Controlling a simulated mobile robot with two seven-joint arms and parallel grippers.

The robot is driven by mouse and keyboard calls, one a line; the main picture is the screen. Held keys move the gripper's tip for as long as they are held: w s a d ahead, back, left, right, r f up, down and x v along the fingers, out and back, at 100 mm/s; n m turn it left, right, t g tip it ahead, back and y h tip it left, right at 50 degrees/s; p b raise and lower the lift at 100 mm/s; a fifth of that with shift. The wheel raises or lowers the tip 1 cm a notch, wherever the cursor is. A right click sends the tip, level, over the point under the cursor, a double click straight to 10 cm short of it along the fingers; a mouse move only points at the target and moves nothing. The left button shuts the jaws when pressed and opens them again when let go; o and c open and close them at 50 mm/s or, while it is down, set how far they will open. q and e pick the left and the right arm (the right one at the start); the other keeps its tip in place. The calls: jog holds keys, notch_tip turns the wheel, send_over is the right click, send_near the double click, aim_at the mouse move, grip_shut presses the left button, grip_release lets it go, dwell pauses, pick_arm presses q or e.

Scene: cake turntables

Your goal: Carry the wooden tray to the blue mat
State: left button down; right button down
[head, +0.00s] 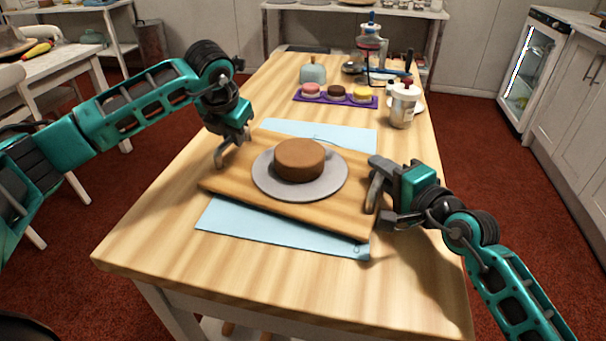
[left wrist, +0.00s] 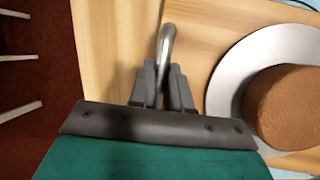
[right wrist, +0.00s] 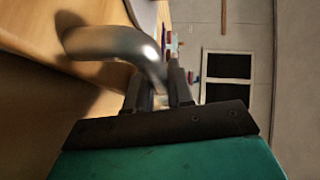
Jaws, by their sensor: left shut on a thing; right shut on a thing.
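The wooden tray (head: 225,184) is over the light blue mat (head: 276,231), turned at a slant to it. I cannot tell whether it touches the mat. A grey plate (head: 262,187) with a brown cake (head: 299,160) sits on the tray; the cake also shows in the left wrist view (left wrist: 285,108). My left gripper (head: 221,152) is shut on the tray's left metal handle (left wrist: 167,45). My right gripper (head: 376,185) is shut on the right metal handle (right wrist: 112,43). The mat shows beyond and in front of the tray; its middle is hidden.
A purple tray (head: 322,101) with small pink, brown and yellow cakes lies farther back. A white jar (head: 403,106) stands at the back right. A pale blue bottle (head: 313,71) and a blender-like jar (head: 370,45) stand behind. The table's front (head: 200,268) is clear.

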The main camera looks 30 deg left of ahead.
pick_arm(q)
jog(key=shift+f, duration=0.35)
pick_arm(e)
jog(key=shift+f, duration=0.3)
pick_arm(q)
jog(key=c, duration=1.5)
grip_release()
jog(key=shift+f+b, duration=0.15)
jog(key=shift+b, duration=0.2)
jog(key=shift+c, duration=0.2)
pick_arm(e)
jog(key=c, duration=1.4)
grip_release()
jog(key=shift+f, duration=0.2)
jog(key=shift+c, duration=0.2)
pick_arm(q)
jog(key=shift+o, duration=0.8)
pick_arm(e)
jog(key=shift+o, duration=0.8)
jog(key=shift+r, duration=0.1)
pick_arm(q)
jog(key=o, duration=0.3)
pick_arm(e)
jog(key=shift+o, duration=1.4)
jog(key=shift+d, duration=0.1)
jog(key=v, duration=1.2)
pick_arm(q)
jog(key=v, duration=0.8)
